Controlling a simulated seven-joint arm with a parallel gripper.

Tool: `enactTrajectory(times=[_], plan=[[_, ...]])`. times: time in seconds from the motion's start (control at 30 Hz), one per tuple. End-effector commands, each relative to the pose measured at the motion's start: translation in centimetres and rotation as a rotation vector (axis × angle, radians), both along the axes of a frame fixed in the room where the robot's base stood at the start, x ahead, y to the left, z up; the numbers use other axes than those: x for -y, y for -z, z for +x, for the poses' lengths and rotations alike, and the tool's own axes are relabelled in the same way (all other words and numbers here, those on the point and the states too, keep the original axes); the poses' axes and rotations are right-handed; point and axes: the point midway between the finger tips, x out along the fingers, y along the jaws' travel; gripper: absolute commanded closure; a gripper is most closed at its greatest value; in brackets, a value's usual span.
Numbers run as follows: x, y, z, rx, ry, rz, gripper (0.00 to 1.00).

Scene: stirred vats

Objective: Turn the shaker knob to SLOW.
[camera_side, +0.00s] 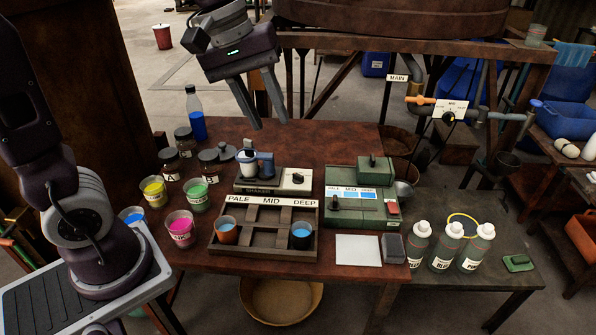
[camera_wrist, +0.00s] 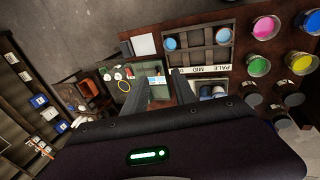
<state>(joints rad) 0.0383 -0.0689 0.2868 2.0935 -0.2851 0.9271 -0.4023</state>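The shaker (camera_side: 273,187) is a dark box on the red-brown table, behind the sorting tray. A cup with a blue part (camera_side: 256,163) stands on the shaker's left part. My gripper (camera_side: 270,124) is open and empty, well above the table and above and behind the shaker. In the wrist view my gripper's fingers (camera_wrist: 160,74) are spread, and part of the shaker (camera_wrist: 212,90) shows right of them; the knob is not clear there.
The PALE/MID/DEEP tray (camera_side: 263,247) holds two cups in front of the shaker. A green device (camera_side: 362,208) stands close on the right. Jars (camera_side: 185,142), a blue-filled bottle (camera_side: 196,115) and paint cups (camera_side: 181,229) crowd the left. The table behind the shaker is clear.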

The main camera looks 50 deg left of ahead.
Motion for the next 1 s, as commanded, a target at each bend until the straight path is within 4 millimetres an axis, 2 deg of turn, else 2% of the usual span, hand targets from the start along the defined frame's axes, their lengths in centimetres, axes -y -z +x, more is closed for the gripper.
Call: enactTrajectory(times=[0.03, 0.1, 0.17, 0.2, 0.3, 0.4, 0.43, 0.8, 1.0], plan=[[-1.4, 2.0, 3.4, -0.073, -0.142, -0.035, 0.67], [-3.7, 5.3, 7.7, -0.159, -0.356, -0.065, 0.67], [-5.7, 8.7, 10.9, -0.220, -0.528, -0.067, 0.67], [-7.1, 11.1, 12.6, -0.252, -0.631, -0.058, 0.67], [-9.9, 16.6, 15.6, -0.304, -0.837, -0.019, 0.67], [-11.7, 20.4, 17.0, -0.324, -0.959, 0.020, 0.67], [-12.0, 21.1, 17.3, -0.327, -0.982, 0.027, 0.67], [-12.6, 27.6, 17.5, -0.333, -1.025, 0.042, 0.67], [-12.6, 29.5, 17.6, -0.332, -1.023, 0.039, 0.67]])
